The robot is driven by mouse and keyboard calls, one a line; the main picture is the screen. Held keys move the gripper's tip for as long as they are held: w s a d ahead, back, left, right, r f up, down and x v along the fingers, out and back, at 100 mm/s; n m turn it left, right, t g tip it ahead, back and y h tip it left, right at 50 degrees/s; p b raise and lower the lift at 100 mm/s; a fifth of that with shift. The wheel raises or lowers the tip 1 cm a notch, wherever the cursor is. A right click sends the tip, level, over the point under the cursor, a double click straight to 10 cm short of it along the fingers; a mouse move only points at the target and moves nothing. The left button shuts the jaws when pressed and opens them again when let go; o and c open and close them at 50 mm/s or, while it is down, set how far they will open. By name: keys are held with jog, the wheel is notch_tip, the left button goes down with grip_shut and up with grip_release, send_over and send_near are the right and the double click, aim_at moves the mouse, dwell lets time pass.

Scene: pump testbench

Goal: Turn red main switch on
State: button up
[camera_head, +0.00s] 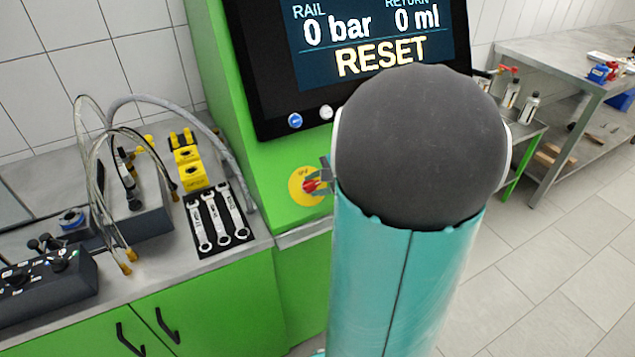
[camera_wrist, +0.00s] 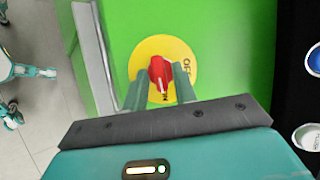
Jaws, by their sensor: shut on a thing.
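The red main switch (camera_wrist: 160,72) sits on a round yellow plate (camera_wrist: 150,50) on the green cabinet front. In the wrist view, the letters OFF are at the plate's right and ON below the knob. The knob lies roughly upright in the picture, its lower end toward ON. My gripper (camera_wrist: 160,84) is shut on the knob, one finger on each side. In the head view, the red switch (camera_head: 312,186) and yellow plate (camera_head: 300,187) show left of my arm, which hides most of my gripper (camera_head: 326,174).
A display (camera_head: 375,40) above the switch reads 0 bar, 0 ml and RESET. A blue button (camera_head: 295,120) sits on its lower frame. The bench at left holds wrenches (camera_head: 219,218), yellow blocks (camera_head: 189,168) and hoses. Another bench (camera_head: 560,58) stands at right; floor there is clear.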

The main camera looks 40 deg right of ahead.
jog(key=shift+m, duration=0.6)
jog(key=o, duration=0.6)
jog(key=shift+o, duration=0.2)
jog(key=shift+s, duration=0.1)
jog(key=v, duration=1.3)
jog(key=shift+s, duration=0.4)
